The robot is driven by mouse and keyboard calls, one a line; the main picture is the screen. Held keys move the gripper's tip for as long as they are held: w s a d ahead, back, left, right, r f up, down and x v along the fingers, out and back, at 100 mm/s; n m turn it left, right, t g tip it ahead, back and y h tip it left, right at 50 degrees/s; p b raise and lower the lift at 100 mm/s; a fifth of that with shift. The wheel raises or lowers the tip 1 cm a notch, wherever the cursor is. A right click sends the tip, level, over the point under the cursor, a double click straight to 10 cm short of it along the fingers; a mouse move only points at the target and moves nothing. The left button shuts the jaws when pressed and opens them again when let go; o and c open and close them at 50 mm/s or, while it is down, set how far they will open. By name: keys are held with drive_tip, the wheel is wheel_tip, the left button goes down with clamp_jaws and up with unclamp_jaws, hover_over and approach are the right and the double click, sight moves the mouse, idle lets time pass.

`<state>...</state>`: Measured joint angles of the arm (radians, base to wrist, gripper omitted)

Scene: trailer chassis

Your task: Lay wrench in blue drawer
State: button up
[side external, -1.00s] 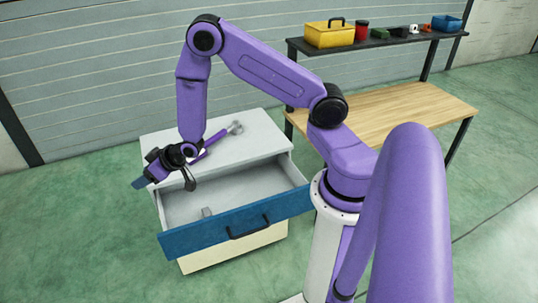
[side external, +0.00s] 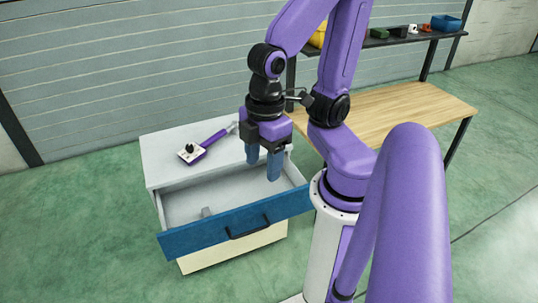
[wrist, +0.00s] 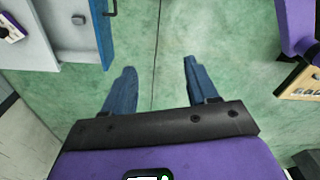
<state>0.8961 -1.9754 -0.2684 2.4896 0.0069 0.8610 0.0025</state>
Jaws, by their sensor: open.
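The purple-handled wrench (side external: 213,138) lies on the pale cabinet top, its grey head toward the back right and partly hidden behind my gripper. Its other end is next to a white block with a black knob. My gripper (side external: 263,164) is open and empty, fingers pointing down. In the side view it overlaps the drawer's right part; in the wrist view, green floor shows between its fingers (wrist: 158,75), with the drawer to the left.
The white block with the black knob (side external: 191,153) sits on the cabinet top (side external: 163,143). A wooden workbench (side external: 400,110) stands at the back right, with a shelf (side external: 395,40) holding several items. Green floor in front of the cabinet is clear.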

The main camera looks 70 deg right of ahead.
drive_tip(key=shift+o, duration=0.4)
drive_tip(key=shift+s+d+r, duration=0.2)
drive_tip(key=shift+s+d, duration=0.25)
drive_tip(key=shift+d, duration=0.1)
